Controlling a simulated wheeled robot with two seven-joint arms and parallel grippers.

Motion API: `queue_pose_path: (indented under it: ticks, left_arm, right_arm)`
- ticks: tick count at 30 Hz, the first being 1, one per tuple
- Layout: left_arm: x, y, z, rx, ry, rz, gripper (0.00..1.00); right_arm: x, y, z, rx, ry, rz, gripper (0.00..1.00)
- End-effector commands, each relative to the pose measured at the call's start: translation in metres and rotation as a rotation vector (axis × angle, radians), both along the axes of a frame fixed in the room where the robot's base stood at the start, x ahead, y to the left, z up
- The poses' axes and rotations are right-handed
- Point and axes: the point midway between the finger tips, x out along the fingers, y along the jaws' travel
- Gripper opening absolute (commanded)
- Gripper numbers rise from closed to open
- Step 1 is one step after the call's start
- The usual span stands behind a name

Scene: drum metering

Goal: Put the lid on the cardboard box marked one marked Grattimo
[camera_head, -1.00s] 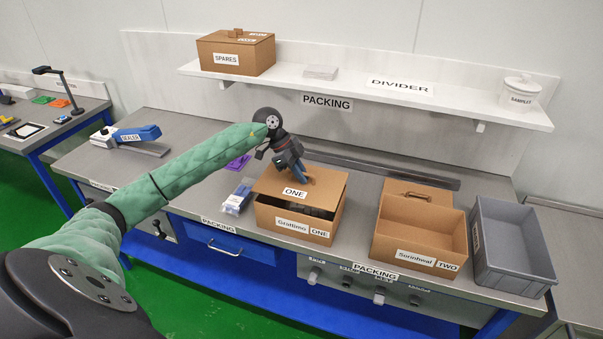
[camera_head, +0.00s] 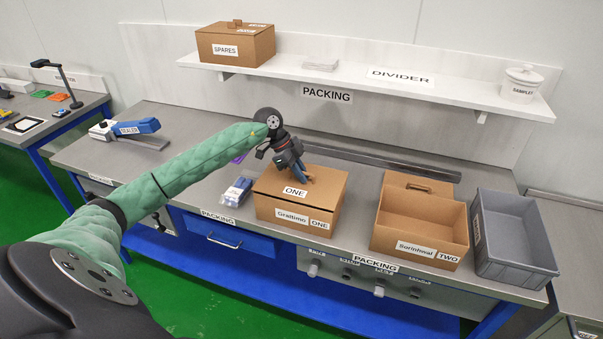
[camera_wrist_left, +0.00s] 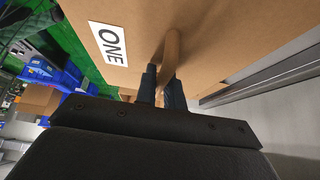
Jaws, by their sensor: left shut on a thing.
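The cardboard box marked Grattimo and ONE (camera_head: 280,217) stands on the packing bench. In the left wrist view the lid (camera_wrist_left: 220,30) fills the upper part, and the handle (camera_wrist_left: 172,50) is between the fingers of my left gripper (camera_wrist_left: 163,85). The handle is mostly hidden in the head view. My right gripper is not in view.
An open box marked Sorinheal TWO (camera_head: 398,240) and a grey crate (camera_head: 515,270) stand to the right. A blue and white packet (camera_head: 238,192) lies close to the left of box ONE. A shelf (camera_head: 345,78) with a SPARES box (camera_head: 228,47) runs behind.

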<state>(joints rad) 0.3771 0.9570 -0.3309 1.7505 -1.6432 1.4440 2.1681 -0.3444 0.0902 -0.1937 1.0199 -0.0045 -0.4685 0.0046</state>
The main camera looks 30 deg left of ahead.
Motion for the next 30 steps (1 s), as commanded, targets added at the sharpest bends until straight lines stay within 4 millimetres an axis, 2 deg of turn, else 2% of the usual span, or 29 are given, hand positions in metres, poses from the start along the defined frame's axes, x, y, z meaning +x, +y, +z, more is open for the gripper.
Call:
queue_pose_path:
  ticks: [10, 30]
  left_arm:
    - [0.0, 0.0, 0.001, 0.0, 0.0, 0.0, 0.0]
    - [0.0, 0.0, 0.001, 0.0, 0.0, 0.0, 0.0]
  right_arm:
    - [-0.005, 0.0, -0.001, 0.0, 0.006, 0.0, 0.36]
    - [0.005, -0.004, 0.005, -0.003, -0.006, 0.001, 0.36]
